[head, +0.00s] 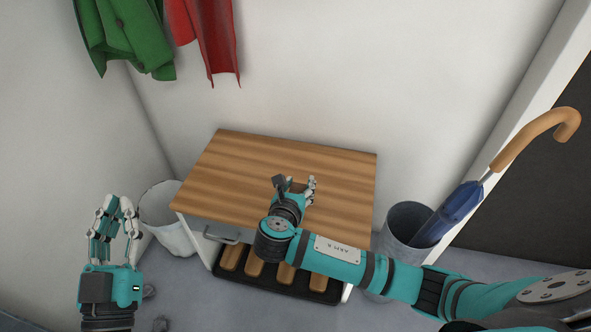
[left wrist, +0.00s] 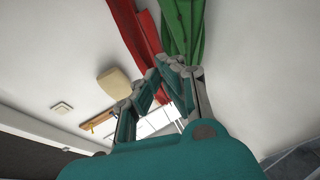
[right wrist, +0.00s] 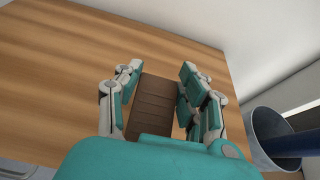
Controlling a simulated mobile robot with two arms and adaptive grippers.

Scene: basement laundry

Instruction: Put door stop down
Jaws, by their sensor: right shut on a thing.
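The door stop (right wrist: 153,103) is a brown, ridged block in the right wrist view, between the two fingers of my right gripper (right wrist: 155,90). In the head view my right gripper (head: 294,183) is over the right-hand middle of the wooden top of the bench (head: 235,170), shut on the door stop. The gripper largely hides the door stop there, and I cannot tell whether it touches the wood. My left gripper (head: 118,203) is raised on the left, away from the bench. Its fingertips come together in the left wrist view (left wrist: 163,68), with nothing between them.
A white bin (head: 165,225) stands left of the bench. A grey bin (head: 405,225) with a blue umbrella (head: 450,213) stands right. A black tray (head: 270,287) with several brown items lies below. Green (head: 125,35) and red (head: 207,40) clothes hang above. Most of the bench top is clear.

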